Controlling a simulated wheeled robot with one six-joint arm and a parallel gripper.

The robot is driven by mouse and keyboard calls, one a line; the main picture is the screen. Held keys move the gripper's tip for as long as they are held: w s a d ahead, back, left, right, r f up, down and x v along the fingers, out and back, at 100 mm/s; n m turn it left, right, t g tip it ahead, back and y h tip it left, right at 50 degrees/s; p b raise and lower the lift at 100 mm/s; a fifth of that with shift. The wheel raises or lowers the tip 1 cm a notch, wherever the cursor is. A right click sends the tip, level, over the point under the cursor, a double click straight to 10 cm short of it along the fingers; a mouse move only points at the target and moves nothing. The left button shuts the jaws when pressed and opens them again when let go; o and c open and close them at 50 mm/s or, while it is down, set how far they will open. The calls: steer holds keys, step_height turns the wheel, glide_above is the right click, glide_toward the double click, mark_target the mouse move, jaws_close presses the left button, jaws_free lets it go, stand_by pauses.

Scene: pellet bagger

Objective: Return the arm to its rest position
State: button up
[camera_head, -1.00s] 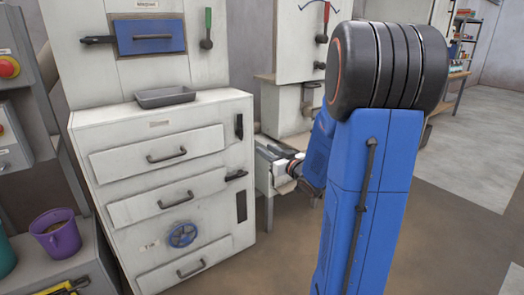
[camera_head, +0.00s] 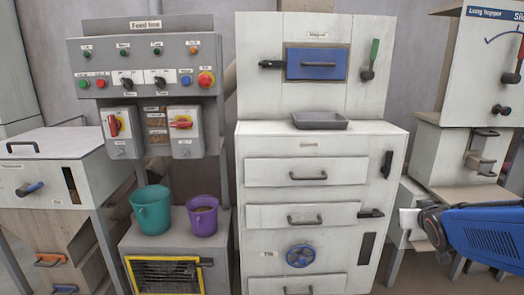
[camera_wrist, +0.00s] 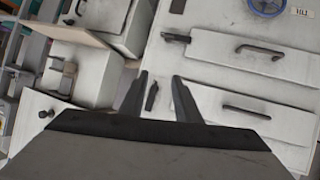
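My arm (camera_head: 487,238) shows at the right edge of the head view, a blue link with a dark joint at its left end. It is in front of the bench beside the white drawer cabinet. My gripper cannot be clearly made out there. In the wrist view my gripper (camera_wrist: 162,97) shows two dark fingers standing apart, with nothing held between them. Beyond the fingers is the cabinet front.
The white drawer cabinet (camera_head: 258,215) bears a grey tray (camera_head: 320,121). To its left are a control panel (camera_head: 146,65), a teal bucket (camera_head: 152,210) and a purple bucket (camera_head: 202,216). A white hopper machine (camera_head: 470,140) stands at the right, close to my arm.

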steer(key=s+a+f+g+y, duration=0.1)
steer(key=s+a+g, duration=0.1)
steer(key=s+a, duration=0.3)
steer(key=s+a+f+n+g+y, duration=0.1)
steer(key=s+a, duration=0.4)
steer(key=s, duration=0.7)
steer(key=s+a+f+g+y, duration=0.1)
steer(key=s+a+g, duration=0.3)
steer(key=s, duration=0.4)
steer(key=shift+s+a+f+n, duration=0.3)
steer(key=shift+s+a+f, duration=0.1)
steer(key=shift+a+f, duration=0.3)
steer(key=shift+o, duration=0.2)
